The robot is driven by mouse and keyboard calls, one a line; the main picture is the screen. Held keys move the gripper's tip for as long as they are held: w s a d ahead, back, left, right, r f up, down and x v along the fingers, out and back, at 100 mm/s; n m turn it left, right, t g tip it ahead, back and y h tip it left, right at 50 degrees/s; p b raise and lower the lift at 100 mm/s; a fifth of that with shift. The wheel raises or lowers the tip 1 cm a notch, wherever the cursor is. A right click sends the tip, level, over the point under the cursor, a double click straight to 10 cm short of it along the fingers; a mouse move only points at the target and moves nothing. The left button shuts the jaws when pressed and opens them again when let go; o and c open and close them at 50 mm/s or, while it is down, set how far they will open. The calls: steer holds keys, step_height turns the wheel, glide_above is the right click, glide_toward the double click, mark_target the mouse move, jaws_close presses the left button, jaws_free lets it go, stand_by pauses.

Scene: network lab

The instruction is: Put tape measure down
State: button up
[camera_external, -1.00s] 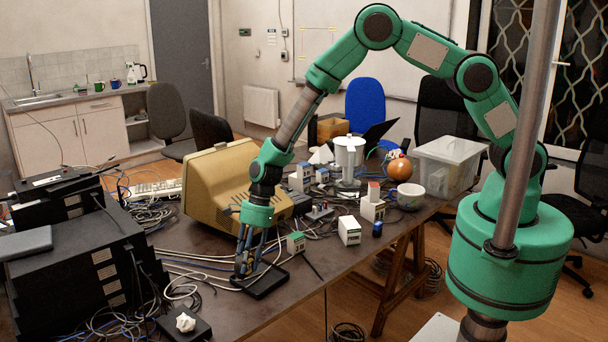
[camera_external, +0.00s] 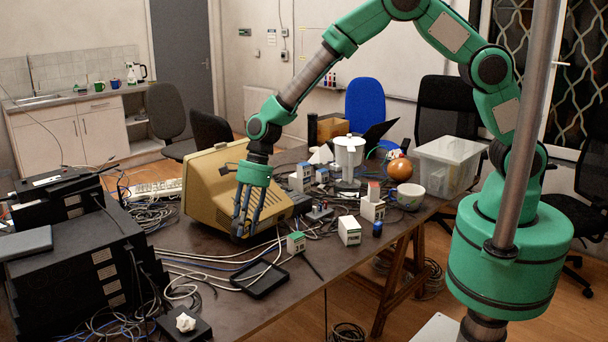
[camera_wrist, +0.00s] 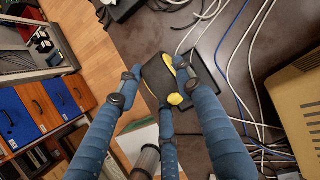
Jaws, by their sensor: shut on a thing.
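My gripper (camera_external: 241,230) hangs above the table beside the beige monitor, its fingers pointing down. In the wrist view the fingers (camera_wrist: 157,82) are closed around the tape measure (camera_wrist: 156,74), a dark body with yellow parts. It is held over the table, near a black tray (camera_wrist: 205,117). The same tray (camera_external: 262,281) lies near the table's front edge, below and right of the gripper in the external view. The tape measure is hard to make out in the external view, mostly hidden by the fingers.
The beige monitor (camera_external: 216,186) stands right behind my gripper. Loose cables (camera_external: 205,262) cross the table around the tray. Black equipment (camera_external: 75,265) fills the left. Bare table shows between the cables and the front edge.

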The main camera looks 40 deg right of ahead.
step_height(320, 180, up, 18)
steer(key=w+d+m+t, duration=0.1)
steer(key=w+d+m, duration=0.1)
steer(key=w+d, duration=0.45)
steer(key=w+d+m, duration=0.2)
steer(key=w+d, duration=0.2)
steer(key=d, duration=0.6)
steer(key=w+d+m+t, duration=0.1)
steer(key=w+d+m, duration=0.1)
steer(key=w+d, duration=0.45)
steer(key=w+d+m+t+h, duration=0.25)
steer(key=d+m, duration=0.35)
steer(key=d, duration=2.6)
steer(key=s+d+m+h, duration=0.1)
steer(key=s+d+m, duration=0.25)
steer(key=d, duration=0.85)
steer(key=s+d+m+h, duration=0.15)
steer(key=s+d, duration=0.35)
steer(key=d, duration=0.7)
steer(key=s+d+m, duration=0.3)
steer(key=s+d, duration=0.1)
steer(key=d, duration=0.9)
step_height(320, 180, down, 26)
steer(key=shift+w+a+r+t, duration=0.15)
steer(key=shift+w+a+t, duration=0.05)
steer(key=shift+a+t, duration=0.15)
